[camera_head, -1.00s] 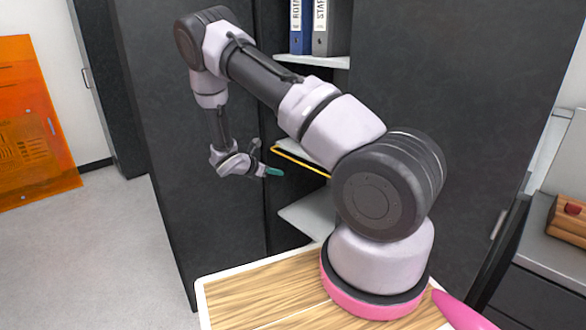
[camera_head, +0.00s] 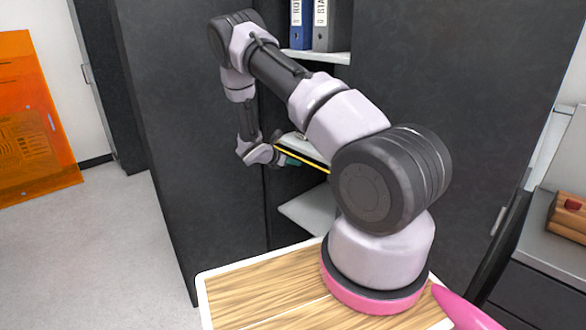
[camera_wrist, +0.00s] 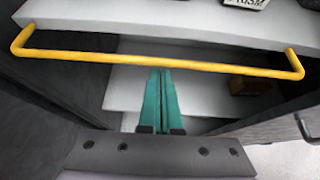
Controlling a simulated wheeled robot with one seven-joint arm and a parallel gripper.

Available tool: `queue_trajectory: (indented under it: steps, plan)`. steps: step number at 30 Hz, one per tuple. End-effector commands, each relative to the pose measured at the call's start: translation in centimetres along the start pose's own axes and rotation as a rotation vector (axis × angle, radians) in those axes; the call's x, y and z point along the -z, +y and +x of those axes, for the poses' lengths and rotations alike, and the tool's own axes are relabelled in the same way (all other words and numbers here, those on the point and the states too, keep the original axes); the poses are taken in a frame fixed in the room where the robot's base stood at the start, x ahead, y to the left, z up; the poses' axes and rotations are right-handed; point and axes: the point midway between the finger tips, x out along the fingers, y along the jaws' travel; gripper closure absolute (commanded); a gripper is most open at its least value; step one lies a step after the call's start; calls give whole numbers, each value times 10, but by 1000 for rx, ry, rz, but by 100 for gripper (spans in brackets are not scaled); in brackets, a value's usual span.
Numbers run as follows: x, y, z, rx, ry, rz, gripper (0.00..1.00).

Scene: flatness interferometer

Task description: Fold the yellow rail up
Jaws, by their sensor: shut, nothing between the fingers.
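The yellow rail (camera_wrist: 160,60) runs across the upper part of the wrist view, a bar with bent ends along the front edge of a white shelf (camera_wrist: 200,22). It also shows in the head view (camera_head: 303,158), partly hidden by my arm. My gripper (camera_wrist: 161,72) has its two green fingers together with nothing between them. Its tips appear just under the middle of the rail in the wrist view; I cannot tell whether they touch it. In the head view my gripper (camera_head: 291,161) is at the rail's left part, in front of the shelf opening.
Dark cabinet fronts (camera_head: 215,180) flank the open shelves. A lower white shelf (camera_head: 308,212) lies below the rail. Binders (camera_head: 312,25) stand on the upper shelf. An orange panel (camera_head: 35,120) stands at the left. The floor (camera_head: 130,240) at left is clear.

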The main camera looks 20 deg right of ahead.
Motion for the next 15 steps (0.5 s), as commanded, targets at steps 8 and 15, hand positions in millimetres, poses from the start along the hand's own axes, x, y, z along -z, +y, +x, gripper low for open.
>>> queue_trajectory:
  steps: [8, 15]
  plan:
    - [0, 0, 0, 1, 0, -1, 100]
    - [-3, 0, -1, 1, 25, 0, 100]
